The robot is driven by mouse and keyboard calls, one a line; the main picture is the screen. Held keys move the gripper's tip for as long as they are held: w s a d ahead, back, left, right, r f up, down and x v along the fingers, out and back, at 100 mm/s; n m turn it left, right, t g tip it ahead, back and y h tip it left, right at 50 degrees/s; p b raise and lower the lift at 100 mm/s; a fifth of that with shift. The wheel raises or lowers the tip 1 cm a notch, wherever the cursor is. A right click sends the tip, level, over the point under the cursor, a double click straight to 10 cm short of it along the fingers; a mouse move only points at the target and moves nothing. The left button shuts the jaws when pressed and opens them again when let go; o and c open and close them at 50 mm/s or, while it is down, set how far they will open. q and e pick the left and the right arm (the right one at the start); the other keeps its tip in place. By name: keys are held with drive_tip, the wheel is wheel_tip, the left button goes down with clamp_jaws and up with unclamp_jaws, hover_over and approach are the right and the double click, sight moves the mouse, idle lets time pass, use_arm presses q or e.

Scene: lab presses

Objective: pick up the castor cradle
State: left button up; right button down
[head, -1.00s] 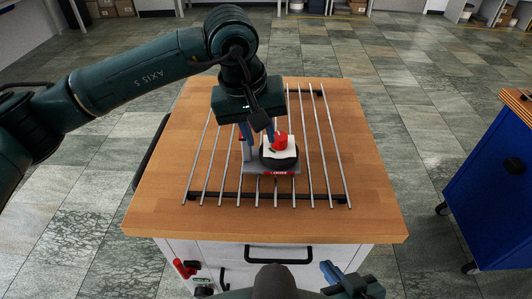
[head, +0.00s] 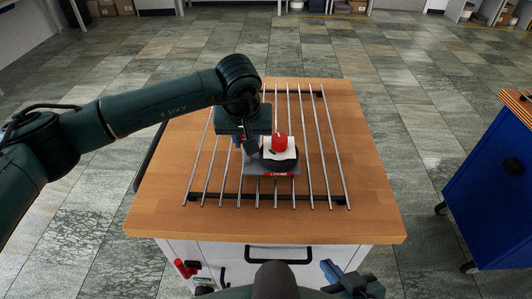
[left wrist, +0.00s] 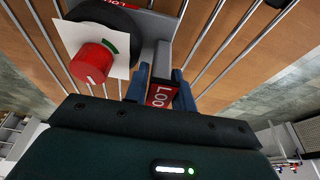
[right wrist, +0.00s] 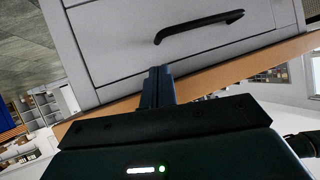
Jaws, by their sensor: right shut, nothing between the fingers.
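The castor cradle (head: 262,170) is a grey frame with red lettered labels, standing on the metal rods. A black wheel (head: 284,164) sits in it, with a white card and a red knob (head: 280,142) on top. In the left wrist view, the wheel and knob are at upper left, and a grey upright with a red label (left wrist: 160,96) lies between my blue fingers. My left gripper (left wrist: 162,84) is low at the cradle's left side, fingers apart around this upright; contact is unclear. My right gripper (right wrist: 157,82) is shut and empty, before the cabinet's drawer front.
The rods form a rack (head: 324,150) on a wooden cabinet top (head: 375,215). The wood around the rack is clear. The drawer handle (head: 279,256) juts from the front near my right gripper. A blue cabinet (head: 495,195) stands to the right, with tiled floor between.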

use_arm(q)
drive_tip(key=shift+x, duration=1.15)
clamp_jaws()
drive_tip(key=shift+r, duration=0.15)
